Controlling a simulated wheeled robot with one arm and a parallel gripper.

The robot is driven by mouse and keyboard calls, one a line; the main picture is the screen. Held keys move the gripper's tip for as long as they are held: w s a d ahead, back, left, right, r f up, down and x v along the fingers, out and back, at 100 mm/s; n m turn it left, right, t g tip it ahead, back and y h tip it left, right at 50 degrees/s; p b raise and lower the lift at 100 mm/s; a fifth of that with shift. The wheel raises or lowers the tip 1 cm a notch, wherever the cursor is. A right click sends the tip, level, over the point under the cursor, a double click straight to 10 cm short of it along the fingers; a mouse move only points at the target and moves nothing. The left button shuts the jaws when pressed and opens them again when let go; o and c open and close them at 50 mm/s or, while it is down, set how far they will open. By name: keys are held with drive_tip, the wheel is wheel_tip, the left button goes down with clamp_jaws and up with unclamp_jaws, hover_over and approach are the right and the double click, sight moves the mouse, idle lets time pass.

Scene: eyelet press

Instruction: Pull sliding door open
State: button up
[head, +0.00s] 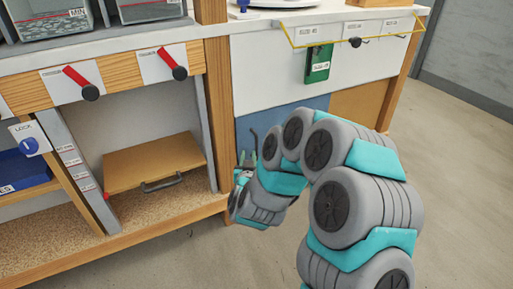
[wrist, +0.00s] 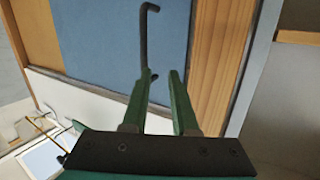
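The sliding door is a blue panel (head: 290,114) under the white worktop front in the head view, partly hidden by my arm. It also fills the upper left of the wrist view (wrist: 105,40). Its dark bent handle (wrist: 147,35) stands out from the panel, and a bit of it shows in the head view (head: 254,138). My gripper (wrist: 159,73) has green fingers that are apart, at the lower end of the handle. The handle's lower end is close to the left fingertip; I cannot tell whether they touch. In the head view my gripper (head: 245,160) is low beside the wooden post.
A brown panel (head: 357,104) is right of the blue one. A wooden post (head: 219,85) borders the door on the left, with an open compartment holding a wooden board (head: 150,164) beyond it. A green tag (head: 318,64) hangs above. Floor at right is clear.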

sight(257, 145)
drive_tip(key=shift+w+d+f+t+h+b, duration=0.1)
drive_tip(key=shift+w+d+f+t+h, duration=0.25)
drive_tip(key=shift+w, duration=0.95)
drive_tip(key=shift+w+d+t+h+b, duration=0.1)
drive_tip(key=shift+w+d+h, duration=0.35)
drive_tip(key=shift+w, duration=0.8)
drive_tip(key=shift+w+d+f+t+h+b, duration=0.1)
drive_tip(key=shift+w+d+f+t+h, duration=0.15)
drive_tip(key=shift+w+d, duration=0.7)
drive_tip(key=shift+w+a, duration=0.35)
drive_tip(key=shift+c, duration=0.2)
drive_tip(key=shift+r, duration=0.1)
clamp_jaws()
